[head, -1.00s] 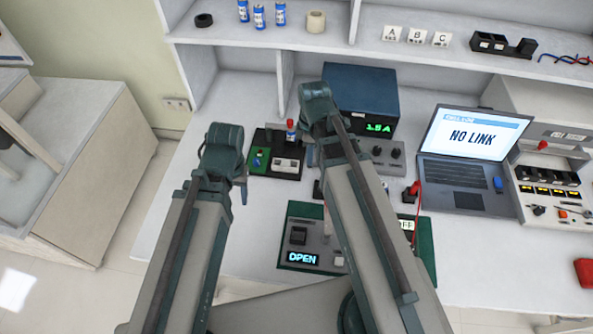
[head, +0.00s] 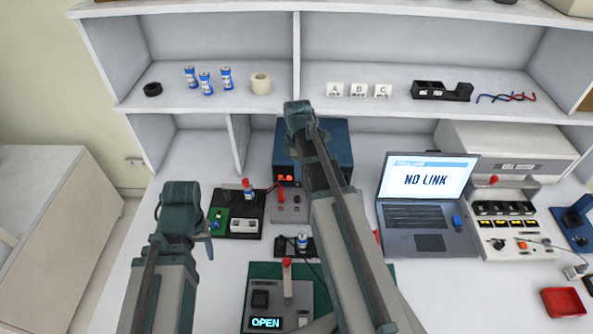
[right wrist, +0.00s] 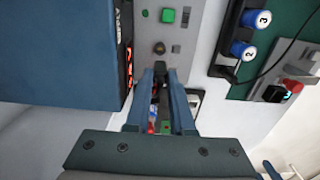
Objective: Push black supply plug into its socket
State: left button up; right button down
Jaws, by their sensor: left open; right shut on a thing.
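The blue supply box (head: 342,145) stands at the back under the shelf, its small display lit red. Its grey panel (head: 288,207) lies in front, with a red lead in it. The panel (right wrist: 160,28) shows in the right wrist view with a green button and small round sockets; I cannot tell which is the black plug's. My right gripper (right wrist: 160,75) is shut on a dark thing, seemingly the black plug (right wrist: 158,92), just short of the panel. In the head view my right arm hides it. My left gripper (head: 204,240) is open, largely hidden by its wrist, left of the boards.
A black board with a green module (head: 217,218) lies left of the panel. A battery holder (head: 290,249) and a green board with an OPEN display (head: 265,322) lie nearer. A laptop (head: 428,205) reading NO LINK stands right. The shelf edge (head: 200,104) runs above.

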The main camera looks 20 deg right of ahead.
aim_at(297, 182)
jog(key=shift+f, duration=0.1)
notch_tip(297, 182, down, 6)
jog(key=b, duration=0.5)
jog(key=shift+b, duration=0.4)
jog(key=shift+f+b, duration=1.2)
jog(key=shift+b, duration=0.2)
dwell(0.9)
jog(key=c, duration=0.7)
grip_release()
jog(key=shift+r, duration=0.15)
notch_tip(297, 182, up, 14)
jog(key=p, duration=1.4)
jog(key=shift+f, duration=0.2)
jog(key=shift+a, duration=0.1)
